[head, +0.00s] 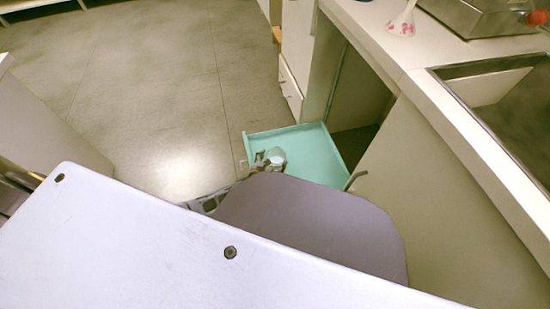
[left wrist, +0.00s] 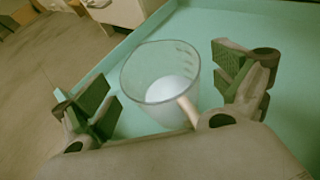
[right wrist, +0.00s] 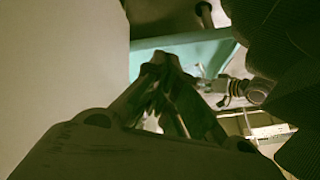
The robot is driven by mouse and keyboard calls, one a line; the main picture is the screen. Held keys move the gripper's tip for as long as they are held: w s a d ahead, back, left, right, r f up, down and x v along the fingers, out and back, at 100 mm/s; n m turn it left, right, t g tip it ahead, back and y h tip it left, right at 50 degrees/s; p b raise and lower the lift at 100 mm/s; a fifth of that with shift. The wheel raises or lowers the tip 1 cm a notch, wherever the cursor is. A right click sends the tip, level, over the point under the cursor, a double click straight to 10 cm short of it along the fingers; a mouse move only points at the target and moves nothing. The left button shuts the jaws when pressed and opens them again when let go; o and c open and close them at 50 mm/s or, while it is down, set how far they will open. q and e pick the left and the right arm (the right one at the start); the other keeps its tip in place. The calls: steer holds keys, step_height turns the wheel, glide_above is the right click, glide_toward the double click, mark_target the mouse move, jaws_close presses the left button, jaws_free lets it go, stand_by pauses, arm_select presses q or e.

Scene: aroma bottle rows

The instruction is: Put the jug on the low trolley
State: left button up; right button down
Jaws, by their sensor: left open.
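The jug (head: 276,155) is a clear cup-like vessel with a pale handle (left wrist: 188,110). It stands upright on the teal top of the low trolley (head: 313,150), near its left side. In the left wrist view the jug (left wrist: 150,72) sits between the spread fingers of my left gripper (left wrist: 170,91), with a gap on both sides. The left gripper also shows small beside the jug in the head view (head: 262,159). My right gripper (right wrist: 165,62) has its fingers together, with nothing seen between them. The trolley (right wrist: 178,46) shows behind it.
The trolley has a raised rim (left wrist: 125,48) and stands beside the counter (head: 440,95), by an open space under it. A pink-patterned white vase (head: 402,20) and a metal box (head: 478,12) are on the counter. Floor (head: 150,90) at the left is clear.

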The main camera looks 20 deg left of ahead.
arm_select(q)
steer(key=p+v, duration=0.3)
steer(key=v, duration=0.7)
steer(key=shift+s+p, duration=0.2)
steer(key=shift+p, duration=0.1)
arm_select(e)
step_height(320, 180, up, 7)
steer(key=d+g, duration=0.1)
steer(key=shift+s+d+n+h, duration=0.2)
steer(key=shift+n+h, duration=0.2)
steer(key=shift+w+a+r, duration=0.1)
steer(key=shift+r, duration=0.1)
